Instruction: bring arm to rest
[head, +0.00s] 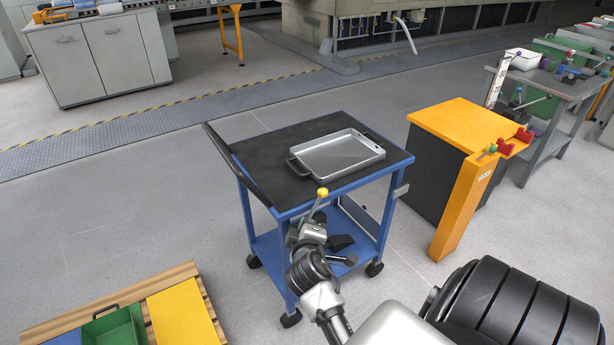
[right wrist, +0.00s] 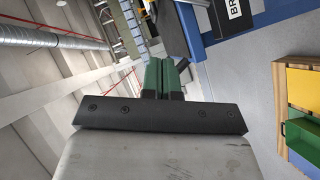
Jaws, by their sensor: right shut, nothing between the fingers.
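My right gripper (right wrist: 163,78) shows in the right wrist view with its green fingers together and nothing between them. In the head view my right arm comes in from the bottom right and ends in front of the blue cart (head: 262,192). My left gripper is not in view.
A grey metal tray (head: 340,170) sits on the cart's dark top. An orange-topped cabinet (head: 460,122) stands to the right, with a grey workbench (head: 560,85) behind it. A wooden pallet (head: 190,272) with yellow and green bins is at bottom left. Open floor lies left of the cart.

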